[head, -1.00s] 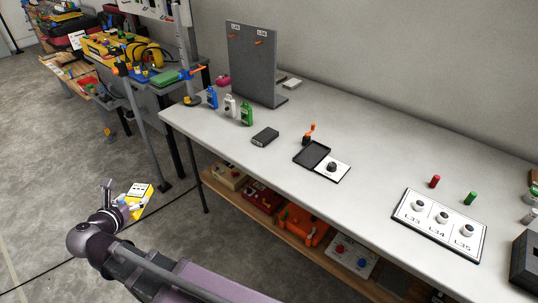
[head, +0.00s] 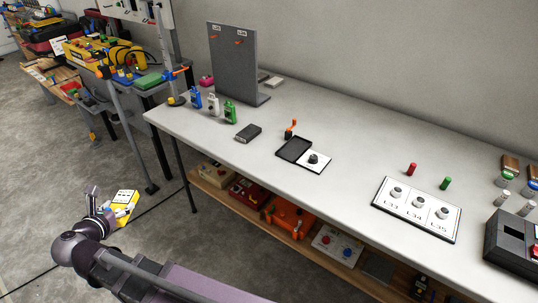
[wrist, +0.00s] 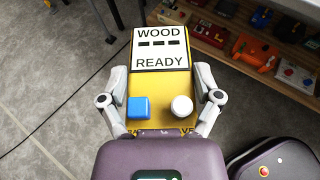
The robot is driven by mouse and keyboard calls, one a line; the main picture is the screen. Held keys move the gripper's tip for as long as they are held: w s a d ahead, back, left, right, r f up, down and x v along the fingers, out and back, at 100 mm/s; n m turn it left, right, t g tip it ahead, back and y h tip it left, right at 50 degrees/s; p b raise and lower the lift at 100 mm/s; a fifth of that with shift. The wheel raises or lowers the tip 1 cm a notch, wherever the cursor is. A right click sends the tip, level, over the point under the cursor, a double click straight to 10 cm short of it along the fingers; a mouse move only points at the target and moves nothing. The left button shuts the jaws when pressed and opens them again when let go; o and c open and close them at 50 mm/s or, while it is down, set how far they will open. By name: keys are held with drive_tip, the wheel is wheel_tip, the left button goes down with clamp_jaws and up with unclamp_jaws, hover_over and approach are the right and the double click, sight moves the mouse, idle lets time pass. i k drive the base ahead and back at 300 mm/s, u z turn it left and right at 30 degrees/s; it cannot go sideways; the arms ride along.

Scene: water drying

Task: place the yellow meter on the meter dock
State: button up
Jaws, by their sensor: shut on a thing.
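The yellow meter (head: 124,206) is in my gripper (head: 113,213), out over the floor to the left of the long bench. In the wrist view the meter (wrist: 160,92) has a white screen reading WOOD and READY, a blue square button and a white round knob. My gripper's fingers (wrist: 160,100) close on its two sides. No part carries a readable dock label. A flat black tray (head: 292,147) with a white knob panel lies on the bench, and a dark box with an opening (head: 508,248) stands at the right; I cannot tell which is the meter dock.
The lower shelf holds an orange case (head: 288,217). Open floor lies left of the bench.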

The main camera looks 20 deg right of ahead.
sight(294, 149)
drive_tip(key=k, duration=1.15)
drive_tip(key=z, duration=1.2)
drive_tip(key=i, duration=1)
drive_tip(key=u, duration=0.05)
